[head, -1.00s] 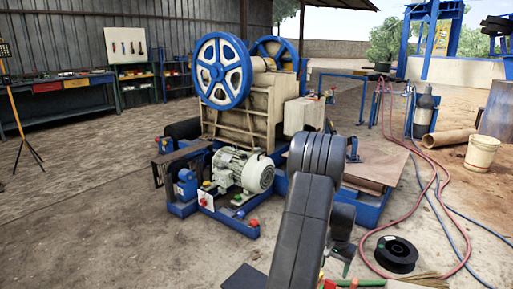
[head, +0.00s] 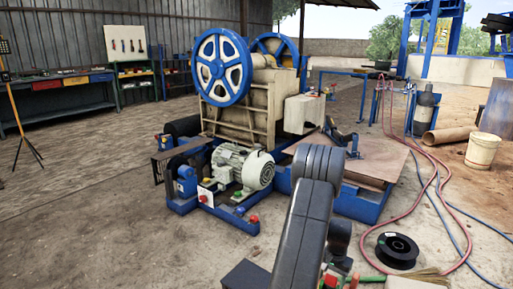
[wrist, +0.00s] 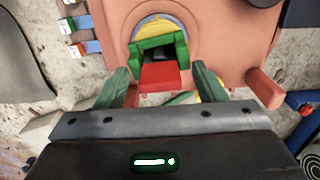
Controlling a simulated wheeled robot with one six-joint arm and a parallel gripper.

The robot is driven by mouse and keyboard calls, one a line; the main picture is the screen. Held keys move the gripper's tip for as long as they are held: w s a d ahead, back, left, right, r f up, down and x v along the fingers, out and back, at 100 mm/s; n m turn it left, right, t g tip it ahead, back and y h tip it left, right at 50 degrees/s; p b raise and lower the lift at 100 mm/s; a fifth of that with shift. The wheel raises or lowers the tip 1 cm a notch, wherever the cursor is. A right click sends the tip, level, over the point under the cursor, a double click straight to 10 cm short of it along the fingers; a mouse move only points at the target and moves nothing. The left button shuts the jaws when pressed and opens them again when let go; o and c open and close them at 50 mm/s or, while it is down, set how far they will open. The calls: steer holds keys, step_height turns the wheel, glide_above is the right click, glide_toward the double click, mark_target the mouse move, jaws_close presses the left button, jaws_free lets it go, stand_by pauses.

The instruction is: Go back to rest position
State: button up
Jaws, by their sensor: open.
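In the head view my arm rises from the bottom edge, with its dark rounded joint in front of the machine's base. My gripper (wrist: 162,92) shows in the wrist view with its two green fingers spread apart. A red block and a green arch-shaped part (wrist: 158,48) lie beyond the fingers, on a salmon-coloured surface (wrist: 215,35). I see nothing held between the fingers. In the head view the gripper cannot be made out clearly.
The jaw crusher (head: 240,120) with blue flywheels stands ahead, its grey motor (head: 245,167) in front. A black spool (head: 397,250) and red and blue hoses lie on the ground at right. A white bucket (head: 482,152) stands farther right.

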step_height(320, 180, up, 4)
steer(key=shift+p, duration=0.8)
step_height(320, 180, up, 2)
steer(key=p, duration=0.3)
steer(key=shift+r, duration=0.1)
steer(key=shift+r+p, duration=0.6)
steer(key=shift+r, duration=0.25)
steer(key=shift+s, duration=0.1)
